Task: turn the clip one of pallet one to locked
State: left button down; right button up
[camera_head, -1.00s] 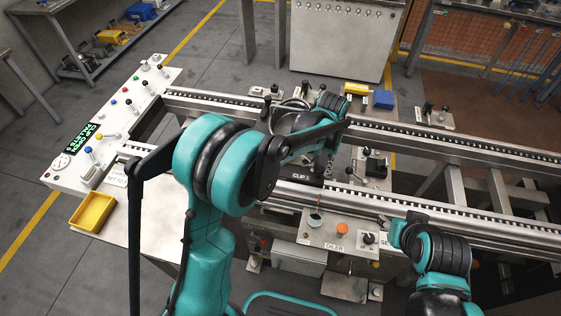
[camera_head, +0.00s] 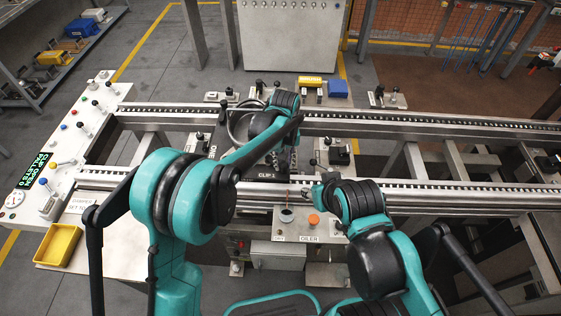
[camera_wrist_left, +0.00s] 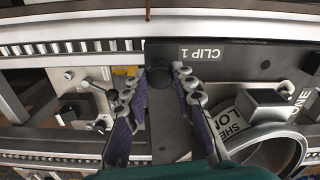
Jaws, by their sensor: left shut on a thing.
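Clip one is a dark bar with a round black end (camera_wrist_left: 160,78), beside the white "CLIP 1" label (camera_wrist_left: 202,53) in the left wrist view. My left gripper (camera_wrist_left: 159,80) has its two purple-padded fingers on either side of this round end and is shut on it. In the head view the "CLIP 1" plate (camera_head: 266,176) shows on pallet one, and my left arm covers much of the pallet. My left gripper (camera_head: 291,160) is small and dark there. My right arm reaches in at the lower middle; its fingers cannot be made out clearly.
Two conveyor rails (camera_head: 420,126) run across the scene. A control console (camera_head: 62,140) and a yellow tray (camera_head: 60,245) stand at left. The oiler panel (camera_head: 310,238) is in front. A large round ring (camera_wrist_left: 285,150) lies close to my left fingers.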

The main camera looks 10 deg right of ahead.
pick_arm(q)
jog(key=c, duration=1.2)
grip_release()
notch_tip(320, 180, up, 12)
